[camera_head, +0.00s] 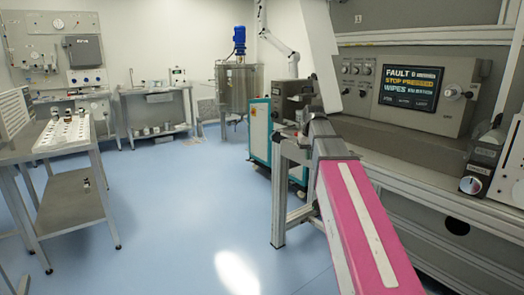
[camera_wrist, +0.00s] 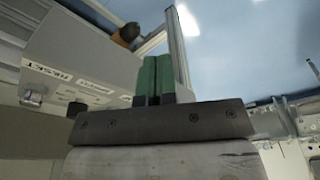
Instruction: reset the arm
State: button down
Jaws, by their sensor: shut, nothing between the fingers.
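In the wrist view my gripper (camera_wrist: 153,80) shows two green fingers pressed together, shut and empty. They point toward a grey box (camera_wrist: 80,50) whose upside-down label seems to read RESET. An orange-and-black knob (camera_wrist: 127,33) stands out from this box beyond the fingertips, apart from them. The machine's screen (camera_head: 411,88) reads FAULT and STOP PRESSED, with smaller text unclear.
A control box with a round knob (camera_head: 472,185) is at the right. A steel table (camera_head: 45,155) with small bottles stands at left. The blue floor between is clear.

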jog(key=s+f, duration=0.6)
jog(key=f, duration=0.6)
jog(key=s+f+g, duration=0.1)
jog(key=s+f, duration=0.6)
jog(key=f, duration=0.4)
jog(key=s+f+m, duration=0.1)
jog(key=s+f, duration=0.6)
jog(key=f, duration=0.5)
jog(key=shift+f+g, duration=0.35)
jog(key=shift+g, duration=0.05)
jog(key=shift+w+d, duration=0.1)
